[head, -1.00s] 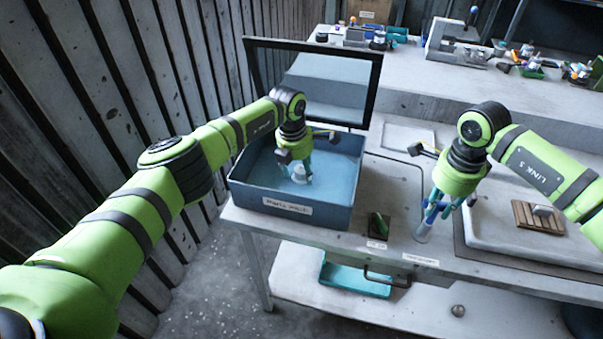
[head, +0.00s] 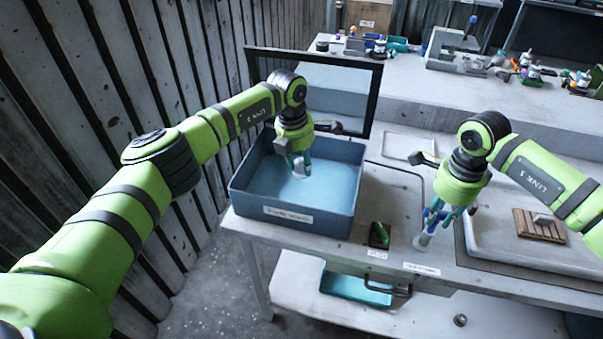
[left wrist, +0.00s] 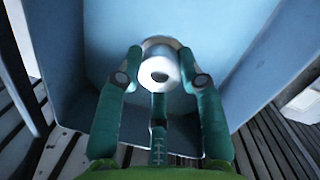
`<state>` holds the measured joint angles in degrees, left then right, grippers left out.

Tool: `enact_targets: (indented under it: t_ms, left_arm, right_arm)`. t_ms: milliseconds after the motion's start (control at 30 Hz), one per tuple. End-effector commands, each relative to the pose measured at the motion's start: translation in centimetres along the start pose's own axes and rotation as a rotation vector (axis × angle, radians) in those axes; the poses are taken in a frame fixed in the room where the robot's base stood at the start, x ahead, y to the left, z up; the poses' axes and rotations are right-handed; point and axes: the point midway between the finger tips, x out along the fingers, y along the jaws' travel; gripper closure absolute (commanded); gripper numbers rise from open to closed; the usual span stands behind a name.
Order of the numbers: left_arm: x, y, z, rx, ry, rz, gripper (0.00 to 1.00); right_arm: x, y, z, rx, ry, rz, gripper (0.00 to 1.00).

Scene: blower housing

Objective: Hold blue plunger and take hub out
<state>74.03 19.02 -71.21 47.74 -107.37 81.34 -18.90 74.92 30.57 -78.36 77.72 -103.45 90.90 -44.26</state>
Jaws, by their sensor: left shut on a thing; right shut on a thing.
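The pale grey-white hub (head: 300,171) is between the fingers of my left gripper (head: 296,162), above the floor of the blue wash tub (head: 310,224). In the left wrist view the hub (left wrist: 160,72) shows its round face with a dark central hole, and the green fingers of the left gripper (left wrist: 160,80) close on its sides. My right gripper (head: 436,218) is shut on the blue plunger (head: 429,226), which stands at the bench front above a pale, clear-looking foot. The fingers hide much of the plunger.
The tub's dark-framed lid (head: 342,90) stands open behind it. A small dark holder with a green item (head: 379,235) sits between tub and plunger. A pale tray (head: 500,215) with a wooden slatted block (head: 538,225) lies to the right. Tools crowd the back bench.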

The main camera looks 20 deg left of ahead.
Motion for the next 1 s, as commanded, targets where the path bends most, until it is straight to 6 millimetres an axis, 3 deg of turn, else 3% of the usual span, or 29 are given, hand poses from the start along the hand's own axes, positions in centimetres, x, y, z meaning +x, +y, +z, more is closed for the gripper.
enact_targets:
  t_ms: [133, 600, 1000]
  left_arm:
    - [-2.8, 0.1, 0.5, 0.000, -0.002, 0.002, 0.99]
    - [-7.8, 0.0, 1.2, 0.001, -0.001, 0.001, 0.99]
    - [-8.2, -0.1, 1.1, 0.000, 0.000, -0.001, 0.99]
  right_arm:
    - [0.1, 0.1, 0.0, -0.001, 0.001, 0.004, 1.00]
    - [0.1, 0.1, 0.0, -0.001, 0.001, 0.004, 1.00]
    - [0.1, 0.1, 0.0, -0.001, 0.001, 0.004, 1.00]
